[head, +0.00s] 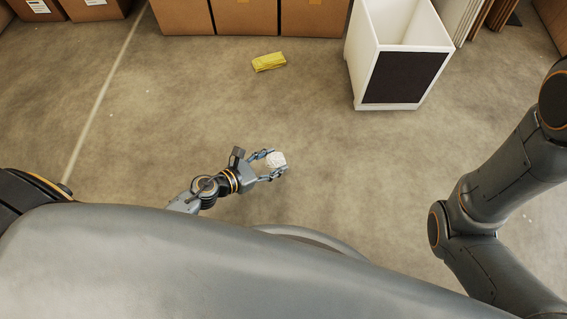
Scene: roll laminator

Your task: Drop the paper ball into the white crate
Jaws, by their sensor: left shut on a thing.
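The paper ball (276,160) is small, white and crumpled. My left gripper (274,164) is shut on it and holds it in front of my body, near the middle of the head view. The white crate (357,52) stands on the floor at the upper right, with an open top and a dark panel on its near side. The ball and gripper are to the lower left of the crate and well apart from it. My right arm shows at the right edge, but its gripper is out of view.
A yellow folded item (268,62) lies on the floor left of the crate. Cardboard boxes (246,18) line the back. Flat panels (470,18) lean right of the crate. The concrete floor between my left gripper and the crate is clear.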

